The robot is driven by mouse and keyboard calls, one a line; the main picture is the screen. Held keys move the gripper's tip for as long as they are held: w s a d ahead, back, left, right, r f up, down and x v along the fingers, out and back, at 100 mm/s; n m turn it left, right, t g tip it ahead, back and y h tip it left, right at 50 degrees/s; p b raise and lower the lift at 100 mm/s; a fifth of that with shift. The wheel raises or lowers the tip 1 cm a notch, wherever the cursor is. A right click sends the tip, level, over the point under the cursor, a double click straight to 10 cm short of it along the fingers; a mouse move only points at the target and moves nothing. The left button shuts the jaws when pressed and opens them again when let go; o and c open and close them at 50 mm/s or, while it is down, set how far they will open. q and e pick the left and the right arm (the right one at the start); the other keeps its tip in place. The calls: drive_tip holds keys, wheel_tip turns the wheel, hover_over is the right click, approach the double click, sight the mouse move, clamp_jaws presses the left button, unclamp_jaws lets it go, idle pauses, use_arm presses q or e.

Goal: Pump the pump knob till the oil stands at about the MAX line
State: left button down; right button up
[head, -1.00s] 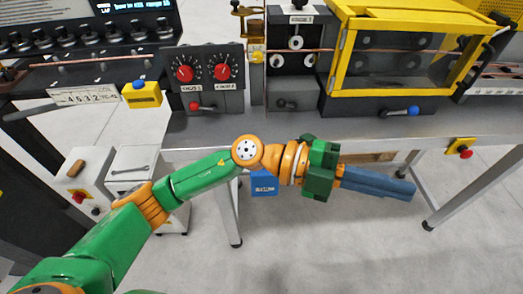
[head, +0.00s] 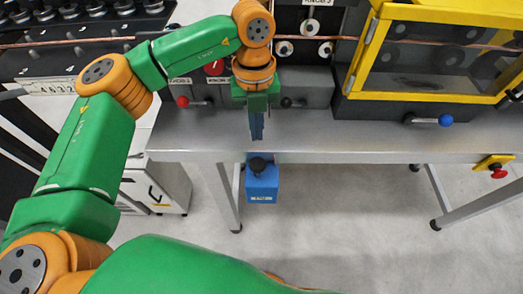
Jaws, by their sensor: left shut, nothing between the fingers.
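A blue box (head: 262,186) with a black knob (head: 257,164) on top shows below the front edge of the bench, left of centre. The black knob looks like the pump knob. My left gripper (head: 257,136) points down, shut and empty, and in the picture its fingertips are just above the knob, apart from it. How far the fingers are from the knob in depth I cannot tell. No oil level or MAX line can be made out. My right gripper is not in view.
The grey bench (head: 350,137) has a bare front strip and metal legs (head: 218,195) near the box. A yellow-framed guard (head: 440,55), a blue-tipped lever (head: 445,120) and a red-knobbed lever (head: 183,101) are on it. A red stop button (head: 497,171) is at the right.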

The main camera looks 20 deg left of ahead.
sight(257, 161)
use_arm(q)
drive_tip(key=f+b, duration=0.1)
drive_tip(key=f, duration=0.1)
drive_tip(key=f+b, duration=0.2)
drive_tip(key=s+f+b, duration=0.1)
drive_tip(key=f+b, duration=0.1)
drive_tip(key=f, duration=0.1)
drive_tip(key=shift+d, duration=0.15)
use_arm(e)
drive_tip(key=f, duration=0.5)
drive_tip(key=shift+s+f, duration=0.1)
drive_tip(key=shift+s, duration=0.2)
use_arm(q)
drive_tip(key=shift+s, duration=0.1)
